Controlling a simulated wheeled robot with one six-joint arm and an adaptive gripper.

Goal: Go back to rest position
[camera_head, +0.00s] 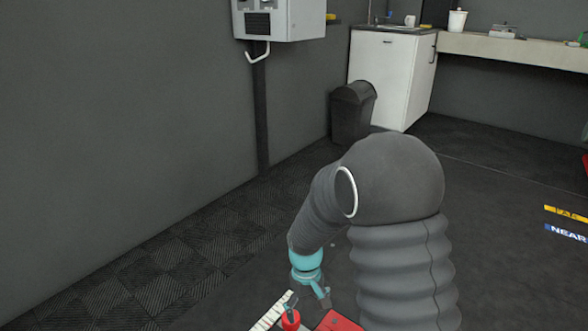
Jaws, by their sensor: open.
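My gripper (309,302) hangs from my arm near the bottom of the head view, pointing down, with its fingers spread apart. A small red round object (291,320) is just below the left finger. I cannot tell whether they touch. My grey arm bends over from the lower right, and a teal wrist joins it to the gripper. No marker of a rest position shows.
A red flat object (341,322) and a pale striped strip (270,312) lie near the gripper, cut off by the frame. A black bin (352,112), white cabinet (390,78), counter (510,48) and wall unit (283,20) stand farther back. The floor between is clear.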

